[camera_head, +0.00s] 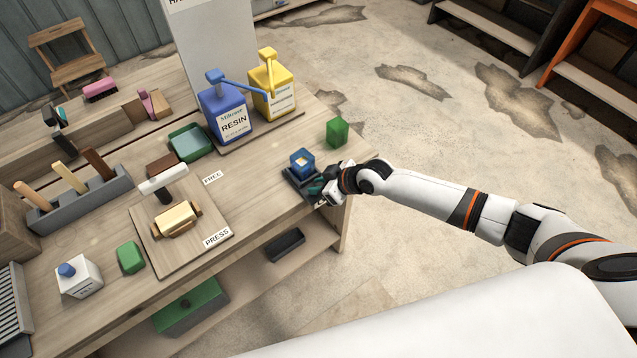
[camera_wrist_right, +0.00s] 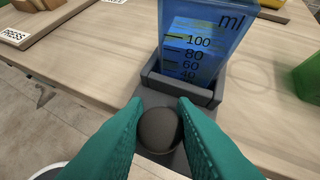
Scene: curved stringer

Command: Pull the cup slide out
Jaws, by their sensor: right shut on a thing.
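The cup slide (camera_head: 297,185) is a dark grey holder at the right front edge of the workbench. A blue measuring cup (camera_head: 301,164) stands upright in it. In the right wrist view the cup (camera_wrist_right: 197,45) shows ml marks, and the slide's front wall (camera_wrist_right: 187,90) stands around its base. My right gripper (camera_head: 325,188) reaches the slide from the right. Its teal fingers (camera_wrist_right: 160,128) are shut on the slide's round dark knob (camera_wrist_right: 158,131), one on each side. My left gripper is not in view.
A green block (camera_head: 338,132) stands behind the slide on the right. The blue resin jug (camera_head: 226,112) and yellow jug (camera_head: 272,90) stand farther back. A wooden press board (camera_head: 180,245) lies to the left. The floor right of the bench is clear.

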